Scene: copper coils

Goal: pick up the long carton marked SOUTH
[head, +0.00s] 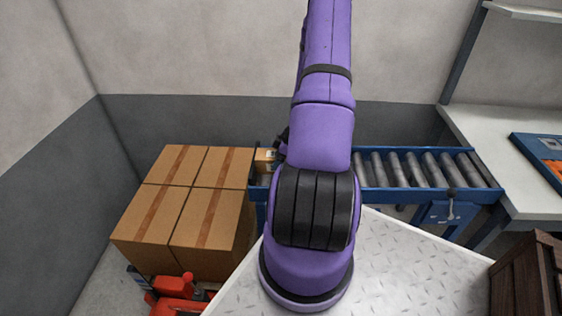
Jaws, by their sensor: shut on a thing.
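A small part of a brown carton (264,160) with a pale label shows at the left end of the roller conveyor, just left of my purple arm. The label is too small to read, so I cannot tell whether it says SOUTH. My arm hides the rest of the carton. A dark piece of my gripper (281,142) shows at the carton's right side, and it is shut on the carton. Its fingertips are hidden behind the arm. I cannot tell whether the carton rests on the rollers or is raised.
A blue roller conveyor (421,170) runs behind my arm, empty on the right. Large taped boxes (180,215) stand left, by a red machine (174,298). A pale bench (482,138) with a blue tray (545,152) is right. A dark wooden crate (528,280) stands front right.

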